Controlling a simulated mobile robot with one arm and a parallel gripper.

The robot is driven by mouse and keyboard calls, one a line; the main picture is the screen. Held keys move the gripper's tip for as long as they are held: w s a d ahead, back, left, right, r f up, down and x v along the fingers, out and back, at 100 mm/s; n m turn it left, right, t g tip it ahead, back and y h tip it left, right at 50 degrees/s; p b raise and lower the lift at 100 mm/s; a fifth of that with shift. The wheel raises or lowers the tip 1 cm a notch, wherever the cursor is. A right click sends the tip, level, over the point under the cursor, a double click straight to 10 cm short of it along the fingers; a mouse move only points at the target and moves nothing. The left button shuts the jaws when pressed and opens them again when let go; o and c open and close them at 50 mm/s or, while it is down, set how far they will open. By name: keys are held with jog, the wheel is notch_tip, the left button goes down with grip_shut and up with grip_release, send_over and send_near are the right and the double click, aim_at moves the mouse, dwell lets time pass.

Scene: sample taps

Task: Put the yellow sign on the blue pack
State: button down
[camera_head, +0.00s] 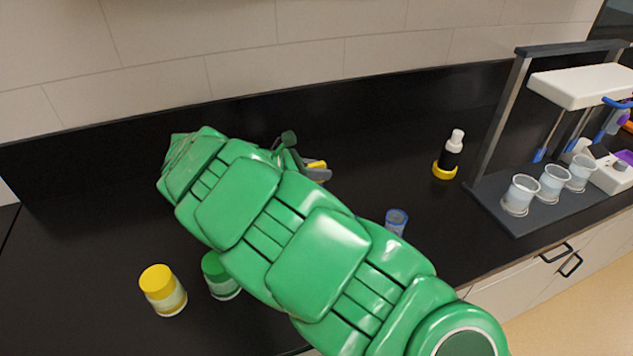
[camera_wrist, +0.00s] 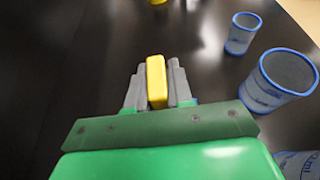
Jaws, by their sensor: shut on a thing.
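My gripper (camera_head: 314,170) is shut on a yellow block-like piece, which I take for the yellow sign (camera_wrist: 156,82). In the wrist view the sign stands between the grey fingers of my gripper (camera_wrist: 157,70), seen along its narrow side. In the head view only a small yellow bit of the sign (camera_head: 317,165) shows past my green arm. I cannot tell how high it is above the black counter. I cannot make out the blue pack in either view; my arm hides part of the counter.
A blue-rimmed cup (camera_head: 396,220) stands right of my arm; the wrist view shows several such cups (camera_wrist: 272,85). A yellow-lidded jar (camera_head: 163,290) and green-lidded jar (camera_head: 220,277) stand front left. A black-and-white bottle (camera_head: 452,153) and a rack (camera_head: 520,225) are right.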

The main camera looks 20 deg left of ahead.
aim_at(316, 183)
jog(key=shift+w+a+f, duration=0.3)
jog(key=shift+w+f, duration=0.1)
jog(key=shift+f, duration=0.25)
jog(key=shift+w+a+f, duration=0.3)
jog(key=shift+w+f, duration=0.05)
jog(key=shift+f, duration=1.75)
jog(key=c, duration=1)
grip_release()
jog(key=shift+f, duration=0.1)
jog(key=v, duration=1.2)
